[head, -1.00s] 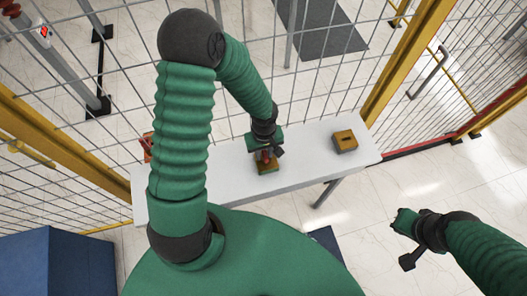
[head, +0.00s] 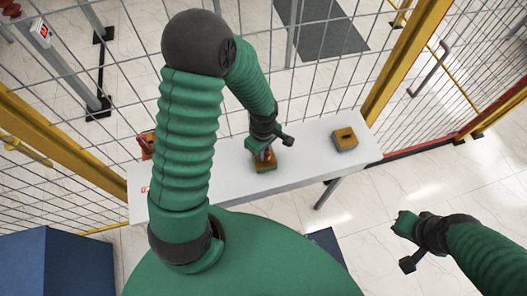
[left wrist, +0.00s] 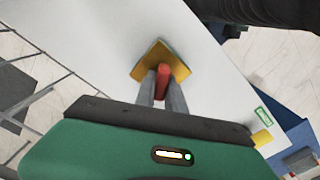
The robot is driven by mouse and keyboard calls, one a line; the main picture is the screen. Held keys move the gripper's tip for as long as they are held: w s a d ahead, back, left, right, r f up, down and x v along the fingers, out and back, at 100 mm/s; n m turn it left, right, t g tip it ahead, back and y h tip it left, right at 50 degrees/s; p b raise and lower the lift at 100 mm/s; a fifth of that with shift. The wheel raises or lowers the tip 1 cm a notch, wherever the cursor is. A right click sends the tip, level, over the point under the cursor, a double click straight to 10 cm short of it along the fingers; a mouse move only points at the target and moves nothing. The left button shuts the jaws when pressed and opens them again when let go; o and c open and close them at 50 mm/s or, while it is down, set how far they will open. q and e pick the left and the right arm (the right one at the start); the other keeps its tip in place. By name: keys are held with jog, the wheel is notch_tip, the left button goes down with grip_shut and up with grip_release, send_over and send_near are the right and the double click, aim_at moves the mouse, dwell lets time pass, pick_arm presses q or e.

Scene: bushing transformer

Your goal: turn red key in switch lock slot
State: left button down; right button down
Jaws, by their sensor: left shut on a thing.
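The red key (left wrist: 163,82) is between the two fingers of my left gripper (left wrist: 161,92), which is shut on it. In the head view my left gripper (head: 265,151) points down at a yellow-brown block (head: 265,166) on the white table. In the left wrist view the same block (left wrist: 150,60) lies right at the key's far end. The slot is hidden, so I cannot tell how deep the key sits in it. My right gripper (head: 404,240) is off to the right, away from the table; its jaw state is unclear.
A second yellow-brown block (head: 345,139) with a dark slot sits at the table's right end. A red and brown object (head: 147,143) shows at the left end, partly behind my arm. Wire fencing stands behind the white table (head: 305,160). A blue box (head: 58,265) is at lower left.

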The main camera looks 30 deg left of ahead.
pick_arm(q)
jog(key=shift+s, duration=0.1)
jog(key=shift+f, duration=0.1)
jog(key=shift+n, duration=0.7)
jog(key=shift+n+b, duration=0.4)
jog(key=shift+n, duration=0.7)
jog(key=shift+s+d+n, duration=0.1)
jog(key=shift+n, duration=1.2)
